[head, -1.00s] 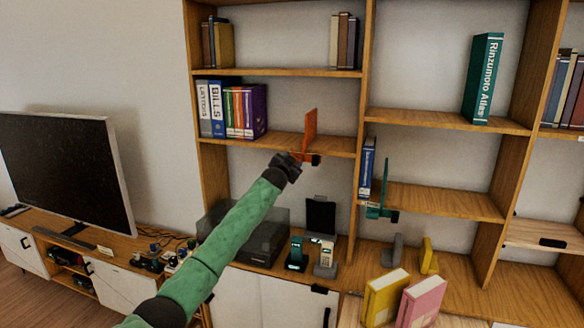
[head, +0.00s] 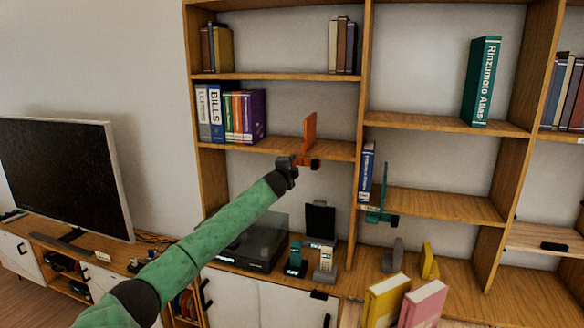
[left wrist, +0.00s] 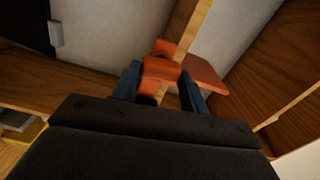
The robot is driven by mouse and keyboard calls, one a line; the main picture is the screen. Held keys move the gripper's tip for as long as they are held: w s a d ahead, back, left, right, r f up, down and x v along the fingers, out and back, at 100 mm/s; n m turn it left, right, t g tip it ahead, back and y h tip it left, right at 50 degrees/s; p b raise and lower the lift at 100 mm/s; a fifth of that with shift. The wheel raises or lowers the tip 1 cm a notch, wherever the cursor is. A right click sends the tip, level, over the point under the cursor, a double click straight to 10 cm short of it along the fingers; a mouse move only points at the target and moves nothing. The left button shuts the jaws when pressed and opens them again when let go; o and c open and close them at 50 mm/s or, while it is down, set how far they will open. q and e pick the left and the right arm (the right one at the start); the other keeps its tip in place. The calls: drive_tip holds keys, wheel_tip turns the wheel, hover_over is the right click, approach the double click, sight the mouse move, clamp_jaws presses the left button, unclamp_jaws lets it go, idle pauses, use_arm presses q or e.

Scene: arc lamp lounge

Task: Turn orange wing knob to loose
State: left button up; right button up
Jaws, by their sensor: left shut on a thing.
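An orange bookend (head: 310,128) stands upright at the front edge of the middle-left shelf, with its clamp part at the shelf edge. My left gripper (head: 299,163) is at that edge, just below the plate. In the left wrist view my two blue-grey fingers (left wrist: 160,88) sit on either side of an orange wing knob (left wrist: 161,69), shut on it. The orange plate (left wrist: 206,74) shows behind to the right. The knob's exact turn is hard to tell, as the fingers and hand hide part of it. My right gripper is not in view.
A teal bookend (head: 384,186) is on the shelf to the right, beside a blue book (head: 366,172). Binders (head: 230,116) stand left of the orange bookend. Below are phones (head: 325,262), a turntable (head: 258,246), and yellow (head: 384,298) and pink (head: 424,303) books.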

use_arm(q)
drive_tip(key=shift+f+m, duration=0.15)
drive_tip(key=shift+m, duration=0.65)
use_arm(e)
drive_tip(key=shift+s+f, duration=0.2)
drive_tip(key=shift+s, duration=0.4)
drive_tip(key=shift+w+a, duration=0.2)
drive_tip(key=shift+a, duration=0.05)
use_arm(q)
drive_tip(key=o, duration=1)
drive_tip(key=shift+b+v, duration=1.6)
drive_tip(key=shift+v, duration=2.25)
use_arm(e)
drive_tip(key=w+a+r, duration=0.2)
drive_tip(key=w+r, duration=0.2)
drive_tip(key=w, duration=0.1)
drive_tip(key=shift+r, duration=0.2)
